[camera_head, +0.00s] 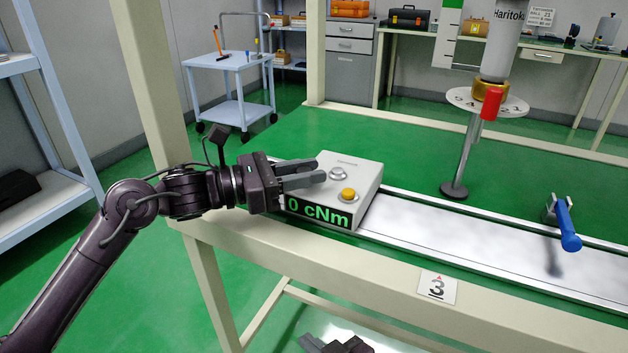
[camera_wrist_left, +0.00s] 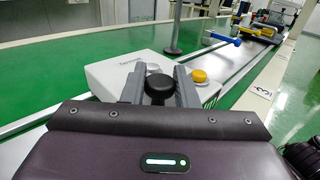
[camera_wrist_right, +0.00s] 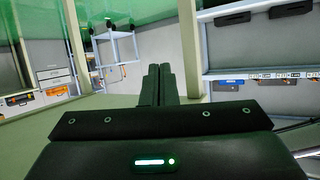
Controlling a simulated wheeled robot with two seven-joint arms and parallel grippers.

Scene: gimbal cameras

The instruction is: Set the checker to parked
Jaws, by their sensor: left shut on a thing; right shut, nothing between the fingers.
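The checker (camera_head: 361,174) is a light grey box on the bench with a green "0 cNm" display (camera_head: 317,213) on its front. On its top are a silver round button (camera_head: 338,173) and a yellow button (camera_head: 348,194). My left gripper (camera_head: 319,171) lies over the checker's left part. In the left wrist view it is shut on a black round knob (camera_wrist_left: 159,84), with the yellow button (camera_wrist_left: 199,76) just right of the fingers. The knob's pointer and markings cannot be made out. My right gripper (camera_wrist_right: 158,72) is shut and empty, low below the bench edge.
A bench post (camera_head: 150,75) rises near my left arm.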

